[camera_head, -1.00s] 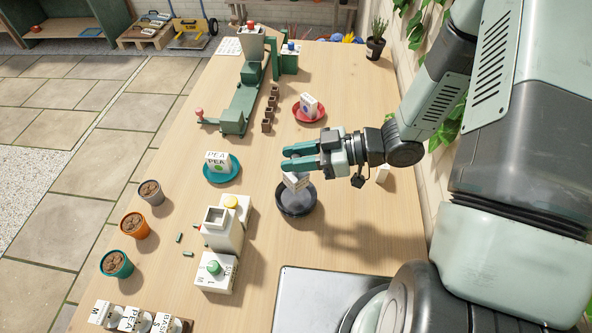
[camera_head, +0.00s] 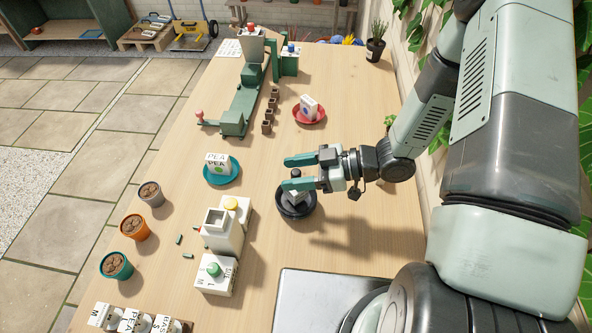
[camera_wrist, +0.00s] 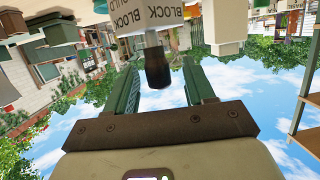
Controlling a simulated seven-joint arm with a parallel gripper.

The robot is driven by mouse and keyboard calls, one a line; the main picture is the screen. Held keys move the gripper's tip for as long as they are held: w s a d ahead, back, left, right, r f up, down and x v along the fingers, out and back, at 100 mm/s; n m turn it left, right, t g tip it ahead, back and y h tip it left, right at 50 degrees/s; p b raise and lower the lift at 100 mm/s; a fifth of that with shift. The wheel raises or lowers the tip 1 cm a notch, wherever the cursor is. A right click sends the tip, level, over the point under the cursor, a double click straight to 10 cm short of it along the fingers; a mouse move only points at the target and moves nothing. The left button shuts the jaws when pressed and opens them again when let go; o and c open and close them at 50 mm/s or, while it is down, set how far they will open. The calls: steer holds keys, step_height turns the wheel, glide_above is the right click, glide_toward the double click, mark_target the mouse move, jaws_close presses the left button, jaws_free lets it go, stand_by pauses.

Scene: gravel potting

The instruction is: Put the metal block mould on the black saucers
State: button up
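The metal block mould (camera_head: 294,196) is a small grey block with a black knob, sitting in the black saucers (camera_head: 296,213). It looks upright, though my lower finger covers part of it. The wrist view shows the white label of the mould (camera_wrist: 140,17) with the word BLOCK and its dark handle (camera_wrist: 157,68). My gripper (camera_head: 300,171) is open, with its teal fingers spread on either side of the knob. In the wrist view there is a gap between each finger and the handle.
A teal saucer (camera_head: 236,175) with a pea box stands to the left, and a red saucer (camera_head: 312,119) with a box stands behind. White boxes (camera_head: 219,280) stand front left. The table right of the black saucers is clear.

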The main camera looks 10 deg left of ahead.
steer(key=shift+d+r, duration=0.15)
steer(key=shift+r, duration=0.05)
steer(key=v, duration=0.4)
steer(key=shift+w+d+r, duration=0.1)
steer(key=shift+d, duration=0.25)
step_height(320, 180, up, 7)
